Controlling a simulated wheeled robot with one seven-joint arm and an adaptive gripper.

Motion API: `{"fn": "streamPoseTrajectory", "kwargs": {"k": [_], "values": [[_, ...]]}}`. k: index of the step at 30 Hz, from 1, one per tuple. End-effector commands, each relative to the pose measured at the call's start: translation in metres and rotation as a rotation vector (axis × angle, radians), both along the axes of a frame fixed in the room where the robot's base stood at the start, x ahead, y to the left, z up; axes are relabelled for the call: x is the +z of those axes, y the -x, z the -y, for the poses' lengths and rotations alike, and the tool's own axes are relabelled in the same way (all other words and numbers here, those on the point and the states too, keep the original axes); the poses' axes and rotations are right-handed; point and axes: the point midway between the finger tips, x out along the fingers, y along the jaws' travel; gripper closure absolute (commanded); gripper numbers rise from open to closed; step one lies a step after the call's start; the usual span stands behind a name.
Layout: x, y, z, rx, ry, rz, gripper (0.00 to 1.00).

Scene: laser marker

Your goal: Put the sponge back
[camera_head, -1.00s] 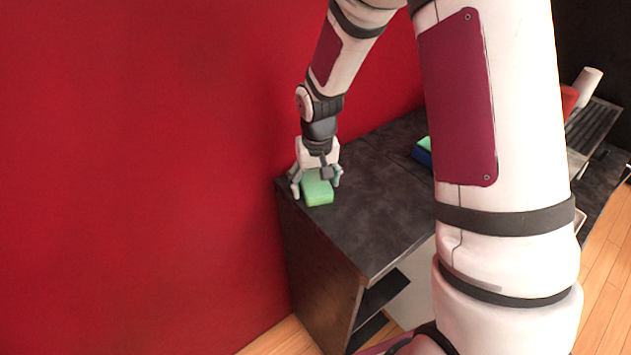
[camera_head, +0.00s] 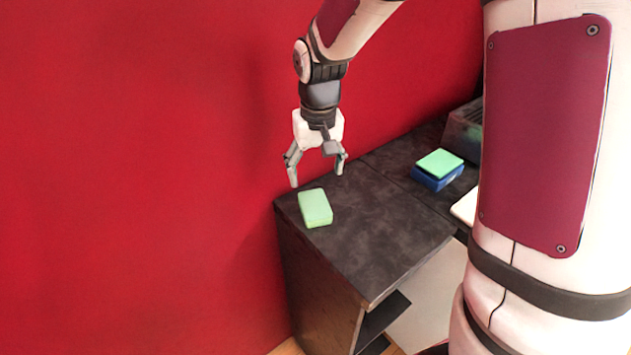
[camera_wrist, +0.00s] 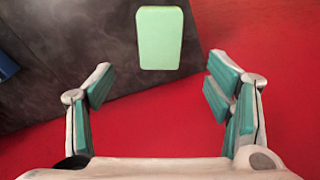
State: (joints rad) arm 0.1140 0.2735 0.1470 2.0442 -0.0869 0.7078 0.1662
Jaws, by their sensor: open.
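A light green sponge (camera_head: 315,208) lies flat on the dark cabinet top, near its left end by the red wall. My gripper (camera_head: 317,178) is open and empty above and just behind the sponge, apart from it. In the wrist view the sponge (camera_wrist: 160,38) lies beyond the fingertips, between the lines of the two spread fingers (camera_wrist: 158,82). A second green block (camera_head: 440,162) sits on a blue piece (camera_head: 436,179) farther right on the dark surface; I cannot tell whether they are one thing.
The dark cabinet top (camera_head: 372,240) is clear between the sponge and the blue piece. A red wall (camera_head: 150,170) stands close behind and left. A dark grey device (camera_head: 463,130) stands at the back right.

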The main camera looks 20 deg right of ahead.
Motion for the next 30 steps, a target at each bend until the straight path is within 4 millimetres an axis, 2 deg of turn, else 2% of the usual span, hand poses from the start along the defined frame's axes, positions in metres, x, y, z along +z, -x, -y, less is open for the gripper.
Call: {"fn": "streamPoseTrajectory", "kwargs": {"k": [4,8,12,18,24,30], "values": [[0.014,0.005,0.0,0.002,0.003,0.01,0.27],[0.041,0.026,0.002,0.011,0.017,0.042,0.27],[0.08,0.065,0.004,0.023,0.034,0.096,0.27],[0.12,0.129,0.005,0.04,0.042,0.169,0.27],[0.138,0.191,0.006,0.057,0.037,0.245,0.27],[0.14,0.232,0.005,0.074,0.023,0.295,0.27]]}}
